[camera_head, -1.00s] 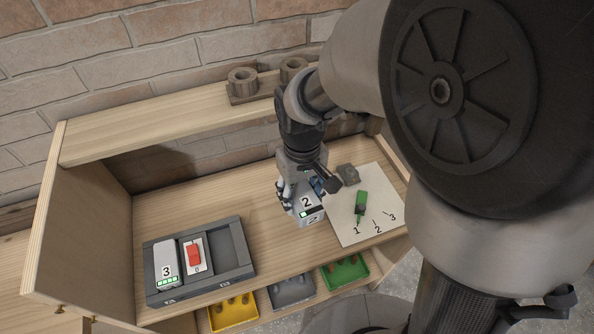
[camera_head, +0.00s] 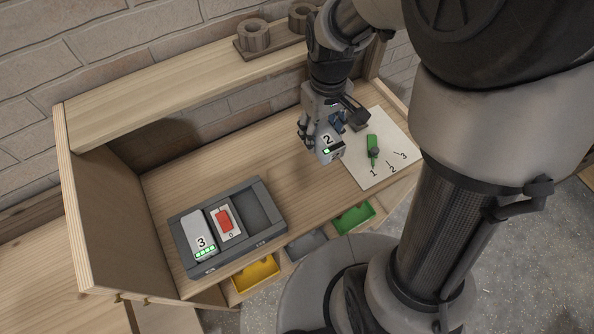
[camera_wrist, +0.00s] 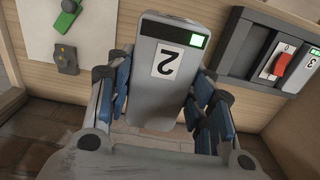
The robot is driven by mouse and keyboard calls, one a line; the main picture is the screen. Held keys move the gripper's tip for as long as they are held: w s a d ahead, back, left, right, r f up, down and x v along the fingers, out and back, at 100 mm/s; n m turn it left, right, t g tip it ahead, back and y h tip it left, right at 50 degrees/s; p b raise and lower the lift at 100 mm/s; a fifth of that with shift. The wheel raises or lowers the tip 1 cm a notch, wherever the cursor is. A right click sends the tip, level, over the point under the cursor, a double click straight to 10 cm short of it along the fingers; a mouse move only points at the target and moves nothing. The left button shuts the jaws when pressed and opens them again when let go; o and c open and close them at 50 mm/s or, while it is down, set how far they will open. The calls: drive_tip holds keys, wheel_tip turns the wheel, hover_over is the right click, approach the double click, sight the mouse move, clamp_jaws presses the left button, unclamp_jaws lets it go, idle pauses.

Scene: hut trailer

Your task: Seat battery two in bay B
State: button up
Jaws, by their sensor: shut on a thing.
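Battery two (camera_head: 329,145) is a grey block with a "2" label and a small green light. My gripper (camera_head: 318,128) is shut on it near the white board; in the wrist view battery two (camera_wrist: 165,85) sits between the blue finger pads of my gripper (camera_wrist: 160,110). It appears lifted off the bench. The dark grey charger dock (camera_head: 273,235) is at the left front of the bench. Battery three (camera_head: 199,232) fills its left bay. A red switch (camera_head: 224,220) marked "0" is in the middle. The right bay (camera_head: 254,209) is empty; its letter is too small to read.
A white board (camera_head: 372,170) with a green lever (camera_head: 372,150) and marks 1, 2, 3 lies at right. Yellow (camera_head: 254,275), grey (camera_head: 306,246) and green (camera_head: 352,218) trays sit below the front edge. A wooden shelf (camera_head: 180,110) overhangs the back. The bench between dock and gripper is clear.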

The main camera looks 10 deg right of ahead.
sight(316, 181)
wheel_tip(316, 181, down, 20)
drive_tip(key=b, duration=0.6)
drive_tip(key=shift+s+d+r, duration=0.1)
drive_tip(key=shift+r, duration=0.05)
drive_tip(key=shift+f+b, duration=0.2)
drive_tip(key=shift+b, duration=0.1)
drive_tip(key=o, duration=1.3)
drive_tip(key=shift+r, duration=0.1)
